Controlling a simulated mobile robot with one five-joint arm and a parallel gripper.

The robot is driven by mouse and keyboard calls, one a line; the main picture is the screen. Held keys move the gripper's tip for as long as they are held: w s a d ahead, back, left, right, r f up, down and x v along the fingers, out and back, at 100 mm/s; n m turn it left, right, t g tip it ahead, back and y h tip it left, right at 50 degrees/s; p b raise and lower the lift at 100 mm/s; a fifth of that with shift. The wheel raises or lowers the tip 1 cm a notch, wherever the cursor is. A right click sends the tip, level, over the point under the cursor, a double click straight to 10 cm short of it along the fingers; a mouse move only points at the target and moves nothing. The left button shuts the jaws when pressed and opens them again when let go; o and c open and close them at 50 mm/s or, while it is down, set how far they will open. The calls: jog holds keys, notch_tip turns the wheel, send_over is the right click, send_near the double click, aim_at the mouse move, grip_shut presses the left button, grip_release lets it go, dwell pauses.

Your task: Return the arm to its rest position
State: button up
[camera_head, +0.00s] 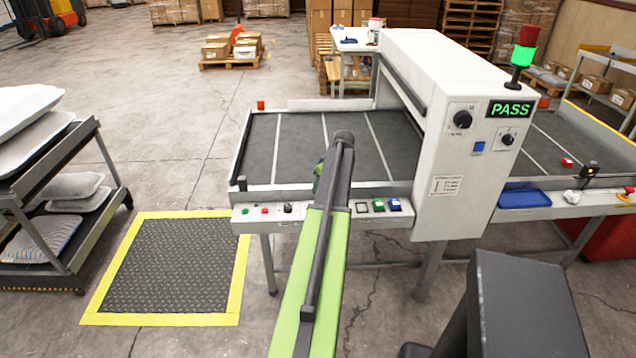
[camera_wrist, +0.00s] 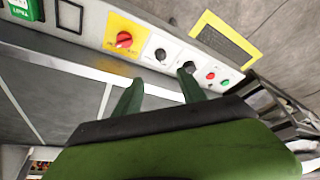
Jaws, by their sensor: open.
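My green arm reaches forward from the bottom middle in the head view, over the front edge of the machine's left conveyor (camera_head: 285,135). The gripper end is mostly hidden behind the arm there. In the wrist view my gripper (camera_wrist: 160,92) shows two green fingers, spread apart with nothing between them. They are over the edge of the control panel (camera_wrist: 143,62), near a red knob (camera_wrist: 123,40) on a yellow plate and two black knobs. I cannot tell whether the fingers touch the panel.
The white machine (camera_head: 450,200) stands right of my arm, its PASS display (camera_head: 510,109) and green lamp (camera_head: 523,56) lit. A rack with pillows (camera_head: 45,145) stands at left. A yellow-edged floor mat (camera_head: 170,265) lies between. Open floor extends behind the mat.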

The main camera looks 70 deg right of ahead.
jog(key=p+v, duration=0.1)
jog(key=v, duration=0.2)
jog(key=shift+s+r+p, duration=0.15)
jog(key=shift+r+p, duration=0.1)
jog(key=shift+p, duration=0.1)
